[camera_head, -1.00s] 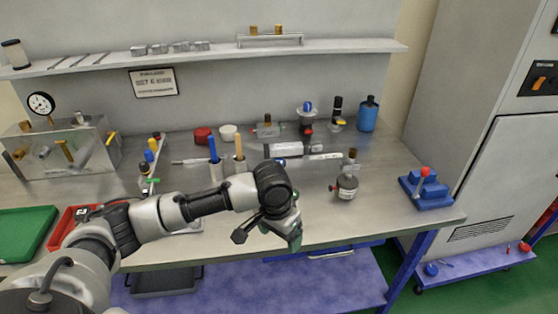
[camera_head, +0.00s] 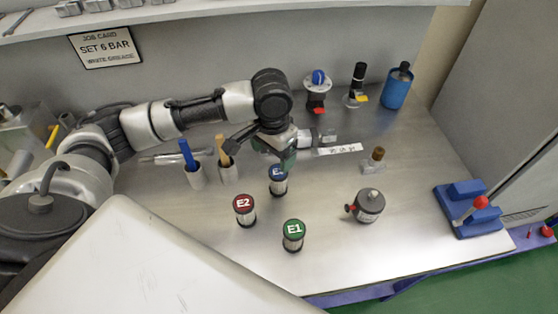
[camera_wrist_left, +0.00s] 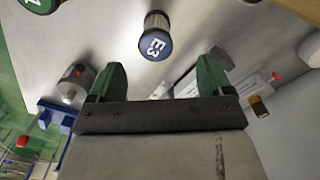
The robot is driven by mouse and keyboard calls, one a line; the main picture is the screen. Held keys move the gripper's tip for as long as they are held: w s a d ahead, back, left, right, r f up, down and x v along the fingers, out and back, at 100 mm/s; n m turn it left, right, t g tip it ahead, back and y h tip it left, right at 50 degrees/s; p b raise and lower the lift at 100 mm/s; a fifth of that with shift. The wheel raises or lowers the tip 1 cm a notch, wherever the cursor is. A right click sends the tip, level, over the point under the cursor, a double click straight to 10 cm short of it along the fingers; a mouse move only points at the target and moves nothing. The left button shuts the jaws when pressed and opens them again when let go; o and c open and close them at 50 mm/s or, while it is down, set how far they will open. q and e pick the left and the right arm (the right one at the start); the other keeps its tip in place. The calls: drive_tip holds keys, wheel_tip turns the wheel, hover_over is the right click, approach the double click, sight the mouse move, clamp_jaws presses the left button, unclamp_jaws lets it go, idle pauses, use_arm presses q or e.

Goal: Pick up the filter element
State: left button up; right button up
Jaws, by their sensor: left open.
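Three small cylindrical filter elements stand upright on the metal bench: E1 (camera_head: 293,236) with a green cap, E2 (camera_head: 245,211) with a red cap, and E3 (camera_head: 279,181) with a blue cap. My left gripper (camera_head: 285,155) is above the bench just behind E3 in the head view. In the left wrist view, the green fingers of my left gripper (camera_wrist_left: 160,80) are apart with nothing between them. E3 (camera_wrist_left: 156,36) stands beyond the fingertips, near their middle line. Part of a green cap (camera_wrist_left: 40,4) shows at the top left edge. My right gripper is not in view.
A grey bowl-like canister (camera_head: 368,206) with a red knob stands right of E1. A blue fixture (camera_head: 468,208) with a red-balled lever is at the right edge. Two pots with a blue and a tan handle (camera_head: 228,172) stand left of E3. The front right bench is clear.

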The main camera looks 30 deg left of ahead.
sight(277, 173)
use_arm(q)
drive_tip(key=f, duration=0.4)
drive_tip(key=shift+s+d+f+p, duration=0.15)
drive_tip(key=shift+s+f+p, duration=0.1)
drive_tip(key=shift+f+p, duration=0.05)
drive_tip(key=shift+w+f, duration=0.15)
drive_tip(key=shift+f, duration=0.45)
drive_tip(key=f, duration=0.1)
drive_tip(key=f+p, duration=0.1)
drive_tip(key=f, duration=0.1)
drive_tip(key=shift+w+d+f, duration=0.2)
drive_tip(key=shift+d+f, duration=0.05)
drive_tip(key=shift+f, duration=0.1)
drive_tip(key=shift+f+p, duration=0.3)
drive_tip(key=shift+f, duration=0.15)
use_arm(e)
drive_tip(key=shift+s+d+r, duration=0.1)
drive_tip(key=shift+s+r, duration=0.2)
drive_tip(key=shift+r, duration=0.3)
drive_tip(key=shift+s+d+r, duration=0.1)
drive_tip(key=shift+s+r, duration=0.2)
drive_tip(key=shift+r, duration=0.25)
use_arm(q)
drive_tip(key=shift+c, duration=0.9)
drive_tip(key=c, duration=0.8)
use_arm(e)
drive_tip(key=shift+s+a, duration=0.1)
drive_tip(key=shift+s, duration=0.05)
